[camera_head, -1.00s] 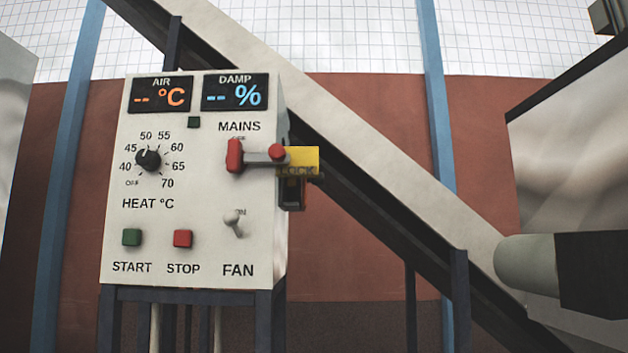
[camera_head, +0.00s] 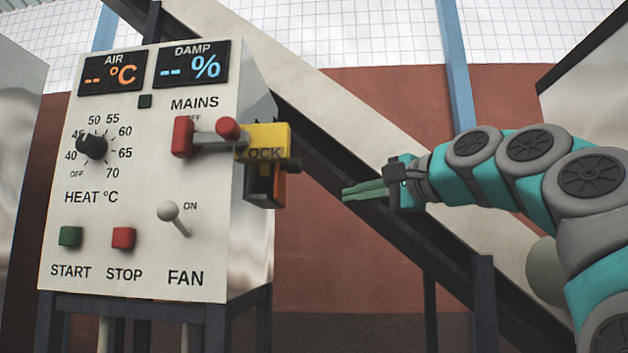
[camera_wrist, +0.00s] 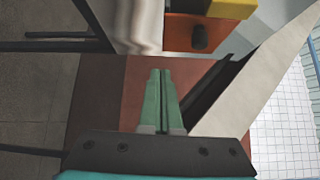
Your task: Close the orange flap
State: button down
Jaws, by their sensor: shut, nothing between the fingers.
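An orange part (camera_wrist: 188,32), which looks like the flap, shows at the top of the wrist view, beside a yellow block (camera_wrist: 232,7). A dark knob (camera_wrist: 200,38) stands out from it. In the head view only a narrow orange strip (camera_head: 283,187) shows, on the right side of the control box, under the yellow block marked LOCK (camera_head: 265,144). How far the flap stands open is hard to tell. My gripper (camera_head: 345,193) is shut and empty, right of the flap and apart from it. In the wrist view its green fingers (camera_wrist: 160,75) lie together below the knob.
The white control box (camera_head: 140,180) has a red mains lever (camera_head: 183,137) reaching to the yellow block, a fan switch (camera_head: 170,214) and buttons. A sloping beam with a dark edge (camera_head: 330,150) runs behind my gripper. A blue post (camera_head: 456,75) stands behind.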

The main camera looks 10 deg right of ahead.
notch_tip(320, 180, up, 4)
jog(key=s+d+t, duration=0.1)
jog(key=d, duration=0.1)
jog(key=m+p, duration=0.1)
jog(key=p, duration=0.1)
send_near(291, 171)
jog(key=w+d, duration=0.4)
jog(key=w, duration=0.1)
jog(key=a, duration=0.2)
jog(key=w+a, duration=0.1)
jog(key=a, duration=0.1)
jog(key=shift+w+a+r, duration=0.1)
jog(key=shift+a+r, duration=0.05)
